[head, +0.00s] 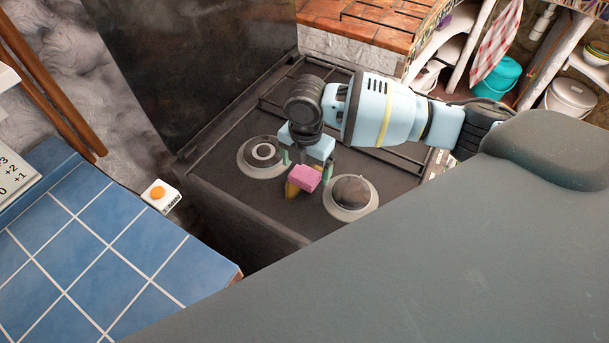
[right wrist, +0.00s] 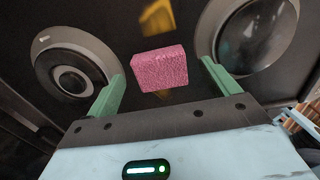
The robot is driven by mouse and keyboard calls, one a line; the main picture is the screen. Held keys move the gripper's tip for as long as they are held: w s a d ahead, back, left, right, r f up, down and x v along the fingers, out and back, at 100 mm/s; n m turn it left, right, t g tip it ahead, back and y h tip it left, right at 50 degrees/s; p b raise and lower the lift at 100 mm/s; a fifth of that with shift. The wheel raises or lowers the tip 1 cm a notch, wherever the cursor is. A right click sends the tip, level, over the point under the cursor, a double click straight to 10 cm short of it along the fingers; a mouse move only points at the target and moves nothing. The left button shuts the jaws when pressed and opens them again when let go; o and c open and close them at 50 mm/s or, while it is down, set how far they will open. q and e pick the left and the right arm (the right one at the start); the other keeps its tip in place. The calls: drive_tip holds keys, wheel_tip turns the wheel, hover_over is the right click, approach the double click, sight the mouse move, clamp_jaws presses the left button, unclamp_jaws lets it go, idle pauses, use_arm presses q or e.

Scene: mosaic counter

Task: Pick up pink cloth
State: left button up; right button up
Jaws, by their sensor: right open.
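The pink cloth (head: 305,177) is a small block-like pink piece over the dark stove top in the head view. In the right wrist view the pink cloth (right wrist: 160,70) shows a rough texture and lies ahead, between the lines of the two green fingers. My right gripper (head: 304,163) is open above the stove, close to the cloth. In the right wrist view its fingers (right wrist: 162,80) are spread on either side, with gaps to the cloth. I cannot tell whether the cloth rests on the surface. My left gripper is not in view.
Two round burners flank the cloth, the left one (head: 262,155) and the right one (head: 351,195). A yellow patch (head: 291,190) shows beside the cloth. A blue tiled counter (head: 90,250) with a timer button (head: 160,195) is at left. A dark raised panel (head: 190,70) stands behind.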

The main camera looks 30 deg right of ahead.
drive_tip(key=shift+f, duration=0.9)
drive_tip(key=c, duration=1.2)
drive_tip(key=shift+o, duration=0.2)
drive_tip(key=shift+r, duration=0.15)
